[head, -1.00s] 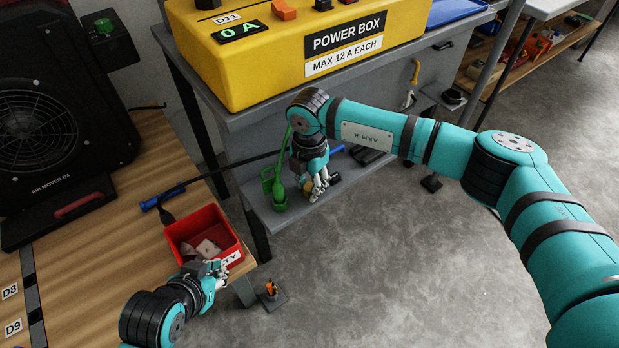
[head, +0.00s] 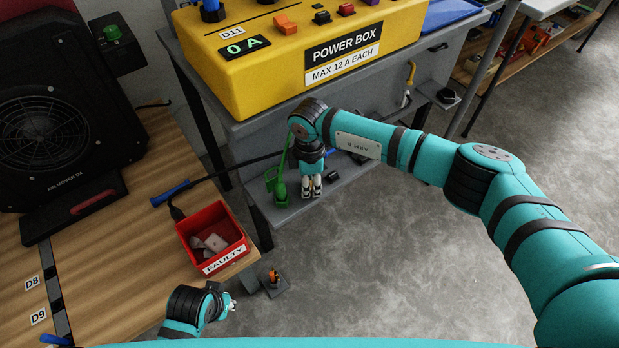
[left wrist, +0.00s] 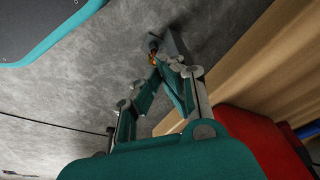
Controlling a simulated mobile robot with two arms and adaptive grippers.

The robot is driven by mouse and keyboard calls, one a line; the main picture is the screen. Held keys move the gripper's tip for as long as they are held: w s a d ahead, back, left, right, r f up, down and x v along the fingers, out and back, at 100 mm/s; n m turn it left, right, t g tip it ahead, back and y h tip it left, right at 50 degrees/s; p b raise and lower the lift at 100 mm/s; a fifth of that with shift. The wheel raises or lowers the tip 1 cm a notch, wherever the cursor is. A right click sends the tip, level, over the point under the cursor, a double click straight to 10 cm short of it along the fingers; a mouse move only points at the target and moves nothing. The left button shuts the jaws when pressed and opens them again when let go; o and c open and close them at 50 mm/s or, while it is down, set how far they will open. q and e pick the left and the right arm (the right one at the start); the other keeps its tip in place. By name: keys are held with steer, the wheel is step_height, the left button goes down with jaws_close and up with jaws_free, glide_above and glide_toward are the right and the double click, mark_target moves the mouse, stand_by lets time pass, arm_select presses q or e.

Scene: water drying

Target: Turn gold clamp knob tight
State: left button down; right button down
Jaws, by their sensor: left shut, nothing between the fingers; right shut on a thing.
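A small orange-gold piece (head: 272,276), which may be the gold clamp knob, sits on a grey bracket (head: 276,288) beside the wooden table's corner. It also shows in the left wrist view (left wrist: 153,58), just beyond my left fingertips. My left gripper (head: 230,304) is shut and empty, below the red bin and left of the bracket; in the left wrist view its fingers (left wrist: 166,62) meet at the tips. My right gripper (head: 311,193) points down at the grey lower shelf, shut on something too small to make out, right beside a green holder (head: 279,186).
The red bin labelled FAULTY (head: 240,255) holds pale pieces at the table edge. A blue-handled rod (head: 170,193) extends from the table toward the shelf. A yellow power box (head: 290,60) reads 0 A. A black air mover (head: 55,130) stands left. Grey floor is open in front.

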arm_select(q)
steer(key=shift+f, duration=0.7)
arm_select(e)
steer(key=c, duration=1)
jaws_free()
arm_select(q)
steer(key=shift+s, duration=0.1)
arm_select(e)
step_height(320, 180, up, 12)
